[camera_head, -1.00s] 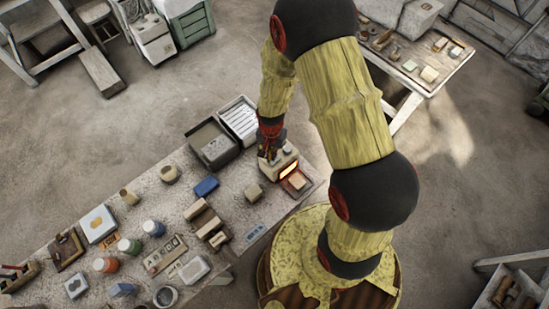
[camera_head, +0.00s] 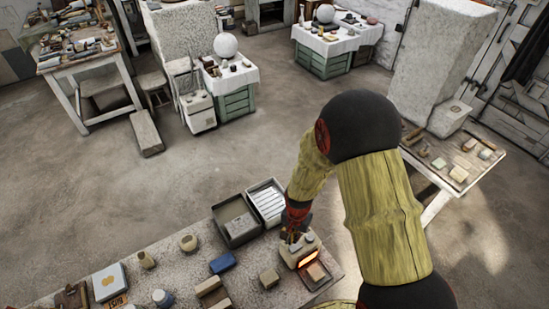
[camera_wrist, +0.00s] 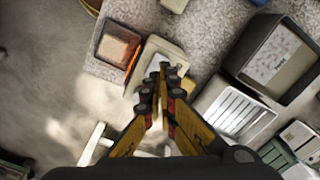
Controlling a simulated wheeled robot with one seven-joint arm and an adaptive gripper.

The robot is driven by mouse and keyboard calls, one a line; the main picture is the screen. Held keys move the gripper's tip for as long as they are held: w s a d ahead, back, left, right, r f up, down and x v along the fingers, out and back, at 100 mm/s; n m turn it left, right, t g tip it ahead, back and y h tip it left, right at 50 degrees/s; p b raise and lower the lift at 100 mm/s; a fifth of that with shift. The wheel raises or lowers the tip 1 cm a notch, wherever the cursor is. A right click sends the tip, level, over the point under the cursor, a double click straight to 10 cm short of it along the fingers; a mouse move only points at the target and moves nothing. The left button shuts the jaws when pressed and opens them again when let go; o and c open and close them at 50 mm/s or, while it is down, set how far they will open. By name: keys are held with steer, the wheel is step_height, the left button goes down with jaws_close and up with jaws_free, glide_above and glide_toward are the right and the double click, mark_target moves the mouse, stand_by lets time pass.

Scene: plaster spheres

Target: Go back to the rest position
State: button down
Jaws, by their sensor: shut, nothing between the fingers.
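My gripper (camera_wrist: 162,85) points down in the wrist view with its two yellow-and-black fingers closed at the tips and nothing between them. Below its fingertips is a beige block-like device (camera_wrist: 158,62) with a glowing orange slot, at the table's end. In the head view my gripper (camera_head: 293,238) is small and partly hidden by my wrist, just above or beside the same device (camera_head: 300,252). I cannot tell whether it touches the device.
A side table (camera_head: 455,165) stands right. Open floor (camera_head: 200,170) lies behind. Tables with white spheres (camera_head: 225,45) stand farther back.

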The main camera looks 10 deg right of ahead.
steer(key=shift+s+n, duration=0.2)
steer(key=shift+n, duration=0.1)
steer(key=s+r+n+t+b, duration=0.2)
steer(key=s+r+n+b, duration=0.2)
steer(key=r+b, duration=0.5)
steer(key=s+r+n+t+b, duration=0.3)
steer(key=s+r+b, duration=0.6)
steer(key=b, duration=0.3)
steer(key=shift+s+r+n+t, duration=0.3)
steer(key=shift+r+n, duration=0.05)
steer(key=shift+n, duration=0.05)
